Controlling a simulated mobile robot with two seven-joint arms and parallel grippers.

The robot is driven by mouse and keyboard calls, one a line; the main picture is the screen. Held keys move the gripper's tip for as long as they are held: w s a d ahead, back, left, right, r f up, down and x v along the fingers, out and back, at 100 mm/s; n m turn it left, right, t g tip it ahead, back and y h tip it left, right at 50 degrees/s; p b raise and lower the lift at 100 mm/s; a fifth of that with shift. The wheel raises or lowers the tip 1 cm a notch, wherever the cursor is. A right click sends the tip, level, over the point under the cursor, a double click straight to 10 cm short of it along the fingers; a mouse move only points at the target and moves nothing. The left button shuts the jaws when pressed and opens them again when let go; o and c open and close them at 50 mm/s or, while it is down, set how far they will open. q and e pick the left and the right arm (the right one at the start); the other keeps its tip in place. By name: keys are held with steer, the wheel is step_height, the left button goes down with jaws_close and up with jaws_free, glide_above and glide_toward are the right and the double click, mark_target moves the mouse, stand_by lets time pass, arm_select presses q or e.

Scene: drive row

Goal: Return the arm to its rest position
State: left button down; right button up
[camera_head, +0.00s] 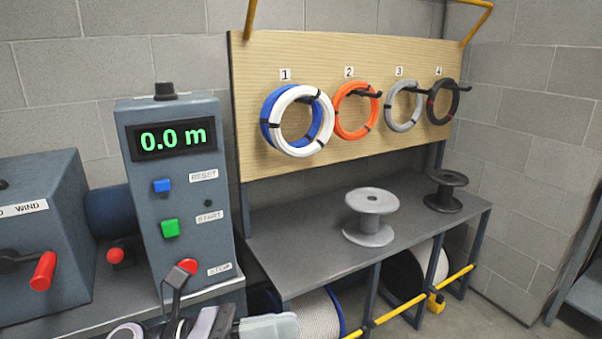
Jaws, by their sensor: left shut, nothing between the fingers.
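My left gripper (178,278) shows at the bottom left, in front of the lower part of the grey control box (137,235). Its dark fingers are shut and empty. The fingertips overlap the red stop button (188,266) in the picture; I cannot tell whether they touch it. Parts of my left arm fill the bottom edge below the gripper. My right gripper is not in view. The box display (171,138) reads 0.0 m. Below it are a blue reset button (162,185) and a green start button (170,228).
A winder housing with a red-handled crank (43,271) stands at left. At right, a grey bench (290,250) carries a grey spool (371,230) and a black spool (446,192). Coils hang on a wooden board (300,55) above. Large reels and a yellow rail (405,308) are underneath.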

arm_select(q)
steer(key=w+a+f+n+t+y+p, duration=0.1)
steer(key=a+f+n+t+y, duration=0.5)
steer(key=n, duration=1)
steer(key=w+a+f+n+t+y, duration=0.1)
steer(key=a+f+n+t+y, duration=0.5)
steer(key=n, duration=1)
steer(key=s+a+f+n+g+y, duration=0.2)
steer(key=s+f+n, duration=0.4)
steer(key=f, duration=0.3)
steer(key=s+a+f+n+g+y, duration=0.2)
steer(key=s+a+f+n+y, duration=0.1)
steer(key=s+f+n, duration=0.4)
steer(key=shift+s+f+n, duration=0.15)
steer(key=shift+f+n, duration=0.35)
steer(key=shift+f, duration=0.4)
